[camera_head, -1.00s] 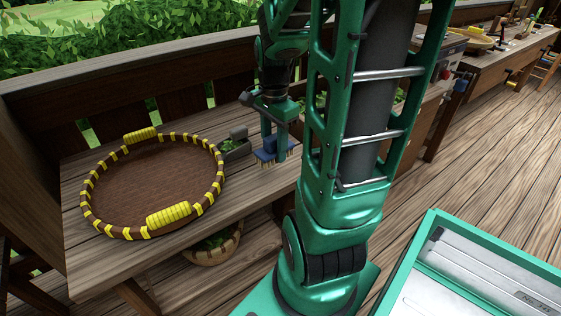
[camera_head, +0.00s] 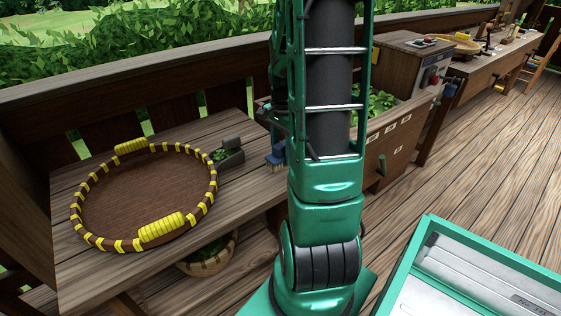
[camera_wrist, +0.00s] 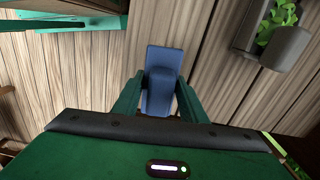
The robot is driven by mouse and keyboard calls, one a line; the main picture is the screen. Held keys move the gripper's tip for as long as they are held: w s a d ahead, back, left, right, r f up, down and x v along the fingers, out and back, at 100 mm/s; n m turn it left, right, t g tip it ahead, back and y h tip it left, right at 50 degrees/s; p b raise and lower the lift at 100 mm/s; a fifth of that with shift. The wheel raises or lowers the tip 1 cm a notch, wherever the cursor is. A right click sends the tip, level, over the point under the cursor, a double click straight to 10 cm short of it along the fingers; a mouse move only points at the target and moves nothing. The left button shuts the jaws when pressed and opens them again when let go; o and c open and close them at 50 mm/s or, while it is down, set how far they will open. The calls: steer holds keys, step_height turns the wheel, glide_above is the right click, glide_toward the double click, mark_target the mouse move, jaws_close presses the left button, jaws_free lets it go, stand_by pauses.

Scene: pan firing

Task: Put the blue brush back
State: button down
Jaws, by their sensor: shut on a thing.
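The blue brush (camera_head: 277,156) shows in the head view just left of my arm column, bristles down, above the right end of the wooden table (camera_head: 250,187). In the wrist view the blue brush (camera_wrist: 160,80) is between the two green fingers of my gripper (camera_wrist: 158,97), which is shut on it. In the head view my arm hides most of the gripper and part of the brush. I cannot tell exactly how high the brush is above the table.
A large round tray (camera_head: 150,195) with yellow-wrapped handles fills the table's left. A small grey container (camera_head: 230,153) with leaves stands beside it. A basket (camera_head: 207,255) sits below. A wooden planter cabinet (camera_head: 392,145) stands right of my arm.

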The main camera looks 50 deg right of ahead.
mark_target(283, 161)
steer(key=shift+d+f, duration=0.2)
steer(key=shift+f, duration=1.7)
steer(key=shift+f, duration=0.2)
steer(key=c, duration=1.1)
jaws_free()
